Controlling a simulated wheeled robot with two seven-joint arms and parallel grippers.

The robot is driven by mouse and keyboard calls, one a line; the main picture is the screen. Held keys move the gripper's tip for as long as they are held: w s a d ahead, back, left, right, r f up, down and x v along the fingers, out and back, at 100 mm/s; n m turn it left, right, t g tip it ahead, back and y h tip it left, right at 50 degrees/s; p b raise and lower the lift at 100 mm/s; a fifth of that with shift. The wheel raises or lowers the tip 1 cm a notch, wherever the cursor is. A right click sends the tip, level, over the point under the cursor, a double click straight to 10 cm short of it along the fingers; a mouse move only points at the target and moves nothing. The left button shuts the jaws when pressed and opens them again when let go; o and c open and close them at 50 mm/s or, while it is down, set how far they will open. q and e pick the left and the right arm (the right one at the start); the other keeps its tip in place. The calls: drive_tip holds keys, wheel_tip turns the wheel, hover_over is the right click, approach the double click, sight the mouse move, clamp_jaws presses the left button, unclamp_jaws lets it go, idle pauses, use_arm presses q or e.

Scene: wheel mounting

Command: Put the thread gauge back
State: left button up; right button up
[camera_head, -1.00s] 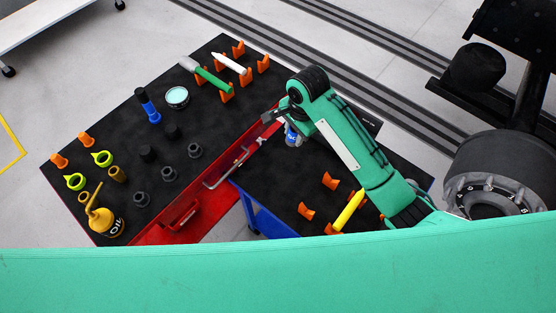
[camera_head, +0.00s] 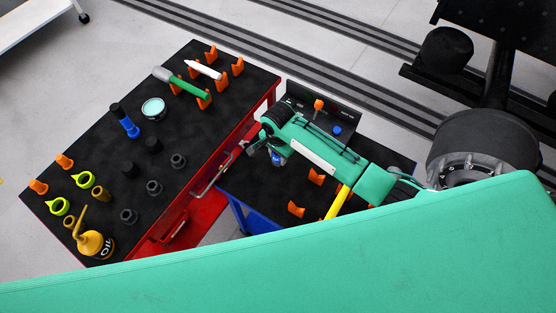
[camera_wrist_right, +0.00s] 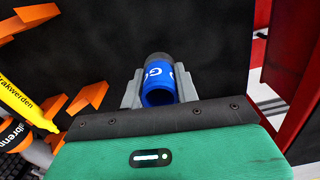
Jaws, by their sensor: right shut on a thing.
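The thread gauge (camera_wrist_right: 160,82) is a blue cylinder with white "GO" lettering and a dark far end. It sits between the grey fingers of my right gripper (camera_wrist_right: 160,90) in the right wrist view. In the head view, the gauge (camera_head: 276,159) shows as a small blue piece under my right gripper (camera_head: 272,152), above the left part of the blue trolley's black top (camera_head: 260,185). A second blue and black cylinder (camera_head: 125,122) lies on the black-topped red cabinet (camera_head: 90,150). My left gripper is not in view.
Orange holders (camera_head: 296,209) and a yellow tool (camera_head: 338,203) are on the trolley. A dark panel with an orange piece (camera_head: 318,104) stands at its back. Sockets, an oil can (camera_head: 92,240) and a green-handled tool (camera_head: 188,85) are on the cabinet. A wheel hub (camera_head: 470,168) is at right.

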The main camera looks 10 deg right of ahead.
sight(278, 162)
drive_tip(key=shift+f, duration=2)
drive_tip(key=o, duration=1.1)
drive_tip(key=shift+f, duration=0.1)
wheel_tip(278, 162, up, 12)
drive_tip(key=shift+r+b, duration=0.15)
drive_tip(key=shift+b, duration=0.15)
drive_tip(key=shift+s, duration=0.1)
